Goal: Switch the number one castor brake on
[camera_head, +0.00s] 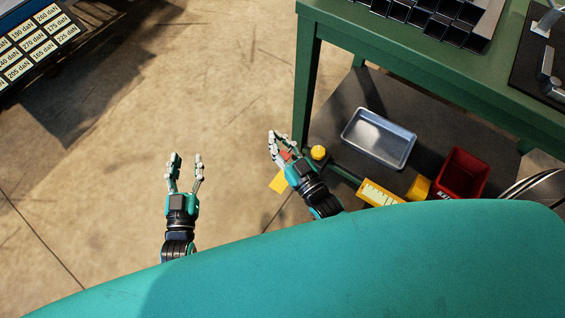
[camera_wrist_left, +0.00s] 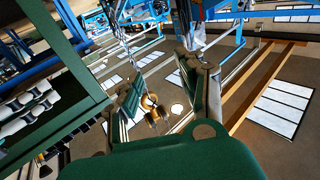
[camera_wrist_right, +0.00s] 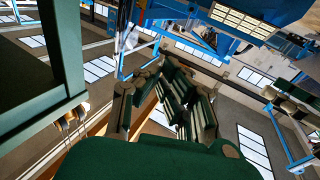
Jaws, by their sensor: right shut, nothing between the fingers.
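A small red part (camera_head: 287,155) and a yellow flat piece (camera_head: 278,182) show beside my right gripper, low by the near leg of the green bench. A yellow round part (camera_head: 318,152) sits just right of them. I cannot tell which is the castor brake, nor its position; the gripper and wrist hide part of this spot. My right gripper (camera_head: 275,147) is shut and empty, overlapping the red part in the head view; contact is unclear. Its fingers also show in the right wrist view (camera_wrist_right: 165,95). My left gripper (camera_head: 185,172) is open and empty over bare floor.
The green bench (camera_head: 420,62) stands at the right, its leg (camera_head: 306,90) close to my right gripper. Its lower shelf holds a metal tray (camera_head: 379,138), a red bin (camera_head: 459,174) and yellow items (camera_head: 381,194). A rack of labelled plates (camera_head: 35,42) is upper left. Floor between is clear.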

